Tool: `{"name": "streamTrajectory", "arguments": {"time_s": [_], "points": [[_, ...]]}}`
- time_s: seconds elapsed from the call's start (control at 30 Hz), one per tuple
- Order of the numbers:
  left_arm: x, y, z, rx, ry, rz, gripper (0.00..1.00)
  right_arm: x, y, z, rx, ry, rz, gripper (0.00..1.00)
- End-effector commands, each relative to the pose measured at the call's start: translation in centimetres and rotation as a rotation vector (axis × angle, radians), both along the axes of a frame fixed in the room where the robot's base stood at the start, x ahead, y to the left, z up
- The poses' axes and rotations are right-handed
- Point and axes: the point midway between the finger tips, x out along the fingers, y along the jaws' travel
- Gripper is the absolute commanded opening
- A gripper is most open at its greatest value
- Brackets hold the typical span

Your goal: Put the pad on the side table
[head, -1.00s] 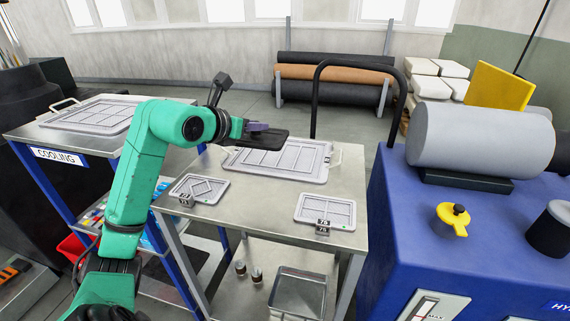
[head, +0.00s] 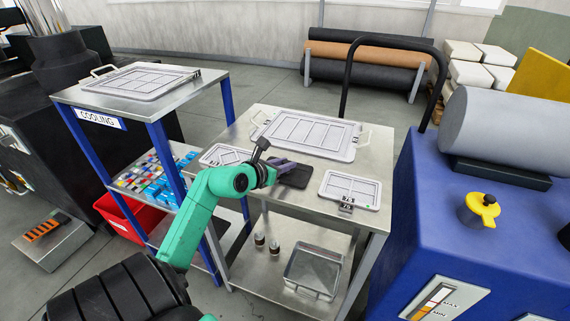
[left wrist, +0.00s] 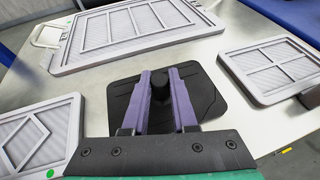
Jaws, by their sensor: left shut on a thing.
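The black pad (head: 297,177) is a flat dark plate with rounded corners and a dark knob on top, plainest in the left wrist view (left wrist: 212,100). My left gripper (head: 279,168) is shut on its knob, with purple fingers that also show in the left wrist view (left wrist: 165,90). The side table (head: 262,119) is a grey metal cart. The pad is level over its front part, between two small framed plates, the left one (head: 222,154) and the right one (head: 350,188). I cannot tell whether the pad touches the tabletop. My right gripper is not in view.
A large framed plate with handles (head: 310,133) lies on the table behind the pad. The cooling rack (head: 92,102) stands at the left and a blue machine (head: 440,230) at the right. A metal tray (head: 314,270) is on the lower shelf.

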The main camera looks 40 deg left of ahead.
Motion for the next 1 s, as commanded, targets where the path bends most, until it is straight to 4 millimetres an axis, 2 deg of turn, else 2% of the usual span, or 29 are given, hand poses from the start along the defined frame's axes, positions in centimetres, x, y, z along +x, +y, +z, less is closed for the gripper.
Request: {"name": "streamTrajectory", "arguments": {"time_s": [0.1, 0.13, 0.17, 0.2, 0.5, 0.63, 0.77, 1.0], "points": [[0.0, 0.0, 0.0, 0.0, -0.001, 0.0, 0.0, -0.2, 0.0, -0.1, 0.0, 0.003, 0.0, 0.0], [0.0, 0.0, 0.0, 0.0, 0.0, 0.0, 0.37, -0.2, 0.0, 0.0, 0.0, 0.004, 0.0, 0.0], [0.0, 0.0, 0.0, 0.0, 0.0, 0.0, 0.49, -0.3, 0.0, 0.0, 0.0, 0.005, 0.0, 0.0], [0.0, 0.0, 0.0, 0.0, 0.0, 0.0, 0.56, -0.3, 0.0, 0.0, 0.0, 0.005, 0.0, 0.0], [-0.1, 0.0, 0.1, 0.0, 0.0, 0.0, 0.56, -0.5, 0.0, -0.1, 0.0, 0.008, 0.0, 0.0], [-1.1, 0.0, 0.4, -0.001, 0.0, 0.001, 0.56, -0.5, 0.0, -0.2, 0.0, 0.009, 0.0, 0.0], [-3.5, -0.3, 1.3, 0.003, 0.001, 0.001, 0.56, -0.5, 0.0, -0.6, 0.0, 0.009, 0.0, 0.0], [-9.2, -0.7, 3.6, 0.001, 0.002, 0.002, 0.56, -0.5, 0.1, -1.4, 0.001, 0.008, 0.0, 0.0]]}}
